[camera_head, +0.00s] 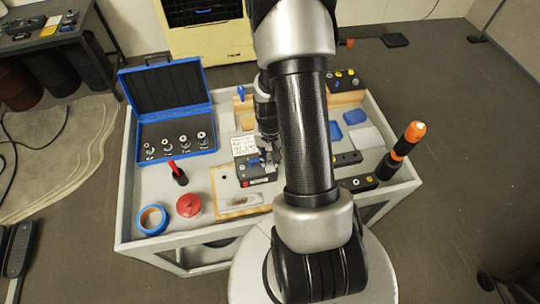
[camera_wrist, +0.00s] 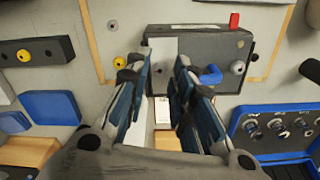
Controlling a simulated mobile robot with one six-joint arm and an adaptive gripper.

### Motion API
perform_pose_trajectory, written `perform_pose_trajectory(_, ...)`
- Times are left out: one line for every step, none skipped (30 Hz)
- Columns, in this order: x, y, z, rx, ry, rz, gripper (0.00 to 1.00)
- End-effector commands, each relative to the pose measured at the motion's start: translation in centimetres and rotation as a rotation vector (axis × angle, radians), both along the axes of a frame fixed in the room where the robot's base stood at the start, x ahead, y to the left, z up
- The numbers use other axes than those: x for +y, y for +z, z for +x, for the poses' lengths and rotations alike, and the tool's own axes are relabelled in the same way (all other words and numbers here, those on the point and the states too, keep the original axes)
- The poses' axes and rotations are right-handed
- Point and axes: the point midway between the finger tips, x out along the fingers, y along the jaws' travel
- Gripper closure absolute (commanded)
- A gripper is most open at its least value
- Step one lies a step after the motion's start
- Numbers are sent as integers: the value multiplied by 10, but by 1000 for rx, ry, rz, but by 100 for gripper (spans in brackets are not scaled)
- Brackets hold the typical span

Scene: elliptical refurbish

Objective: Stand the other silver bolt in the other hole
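My gripper (camera_wrist: 159,66) is open in the wrist view, with a clear gap between its dark fingers and nothing seen held. Its fingertips are over the near side of a dark grey box (camera_wrist: 205,45). A silver bolt-like piece (camera_wrist: 237,67) shows at the box's right side, beside a blue knob (camera_wrist: 211,75). The box (camera_head: 257,168) also shows in the head view, partly behind my arm. An open blue case (camera_head: 176,98) holds several silver round-headed pieces (camera_head: 183,140); it also shows in the wrist view (camera_wrist: 275,112). I cannot make out which hole is empty.
A red-handled tool (camera_head: 178,173), a red round part (camera_head: 189,205) and blue tape (camera_head: 152,219) stand at the cart's front left. An orange-and-black tool (camera_head: 408,140) stands at the right. Dark blocks (camera_wrist: 38,51) and a blue tray (camera_wrist: 50,107) lie at left in the wrist view.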

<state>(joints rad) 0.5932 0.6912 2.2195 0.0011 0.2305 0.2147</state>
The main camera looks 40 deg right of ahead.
Motion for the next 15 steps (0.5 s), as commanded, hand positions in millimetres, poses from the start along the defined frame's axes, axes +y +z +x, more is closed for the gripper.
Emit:
perform_pose_trajectory(0,0,0,0,0,0,72)
perform_pose_trajectory(0,0,0,0,0,0,70)
perform_pose_trajectory(0,0,0,0,0,0,67)
perform_pose_trajectory(0,0,0,0,0,0,66)
perform_pose_trajectory(0,0,0,0,0,0,66)
perform_pose_trajectory(0,0,0,0,0,0,66)
perform_pose_trajectory(0,0,0,0,0,0,66)
perform_pose_trajectory(0,0,0,0,0,0,66)
perform_pose_trajectory(0,0,0,0,0,0,66)
perform_pose_trajectory(0,0,0,0,0,0,66)
perform_pose_trajectory(0,0,0,-1,0,-1,66)
perform_pose_trajectory(0,0,0,-1,0,-1,66)
perform_pose_trajectory(0,1,0,-1,0,-1,66)
perform_pose_trajectory(0,2,0,-1,0,-1,66)
perform_pose_trajectory(0,4,1,-2,0,-1,66)
